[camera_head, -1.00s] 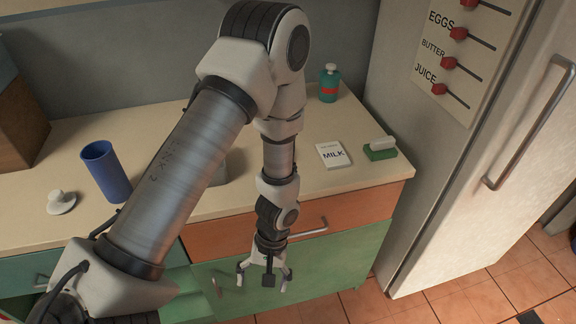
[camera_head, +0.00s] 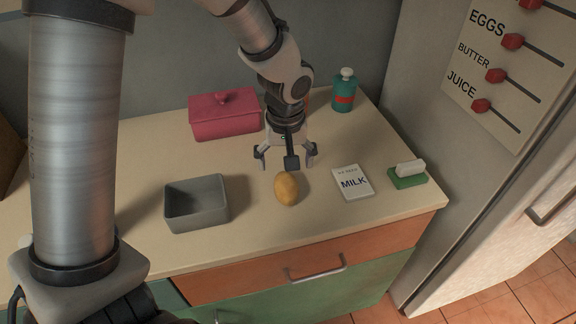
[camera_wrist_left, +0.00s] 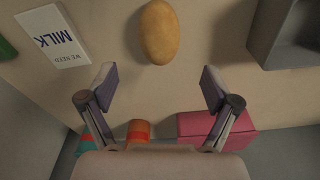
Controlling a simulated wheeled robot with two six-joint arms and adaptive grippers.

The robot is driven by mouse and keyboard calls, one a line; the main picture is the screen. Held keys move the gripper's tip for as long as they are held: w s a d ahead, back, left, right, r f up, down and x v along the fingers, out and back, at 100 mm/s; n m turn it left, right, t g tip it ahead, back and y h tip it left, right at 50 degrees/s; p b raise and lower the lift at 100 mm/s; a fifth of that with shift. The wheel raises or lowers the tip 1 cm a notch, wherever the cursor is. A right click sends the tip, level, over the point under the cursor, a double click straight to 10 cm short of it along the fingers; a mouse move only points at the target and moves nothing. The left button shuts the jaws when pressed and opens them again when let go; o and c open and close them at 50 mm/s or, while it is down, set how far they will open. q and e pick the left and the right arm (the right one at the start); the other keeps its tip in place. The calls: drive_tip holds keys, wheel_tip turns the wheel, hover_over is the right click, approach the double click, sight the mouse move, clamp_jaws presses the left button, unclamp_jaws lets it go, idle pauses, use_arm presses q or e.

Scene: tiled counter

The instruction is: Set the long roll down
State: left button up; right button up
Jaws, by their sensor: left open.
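The long roll, a golden-brown oval (camera_head: 287,189), lies on the counter between the grey open box and the milk card. It also shows at the top middle of the left wrist view (camera_wrist_left: 159,32). My left gripper (camera_head: 286,160) is open and empty, just behind the roll on the wall side. In the left wrist view its fingers (camera_wrist_left: 159,88) are spread apart, with the roll beyond their tips and apart from them. My right gripper is not in view.
The grey open box (camera_head: 197,216) stands left of the roll. A pink lidded box (camera_head: 223,113) and a teal bottle (camera_head: 344,92) stand behind. The milk card (camera_head: 352,183) and a green block with a white piece (camera_head: 408,181) lie to the right. An orange thing (camera_wrist_left: 139,130) is partly hidden.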

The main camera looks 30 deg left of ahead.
sight(286, 182)
use_arm(q)
drive_tip(key=shift+f, duration=0.45)
wheel_tip(286, 182, down, 6)
drive_tip(key=shift+w+f+b, duration=0.15)
drive_tip(key=shift+f+b, duration=0.05)
drive_tip(key=shift+b, duration=0.15)
drive_tip(key=shift+d+r, duration=0.1)
drive_tip(key=shift+r, duration=0.05)
drive_tip(key=shift+c, duration=0.7)
drive_tip(key=c, duration=1.2)
drive_tip(key=shift+r, duration=0.1)
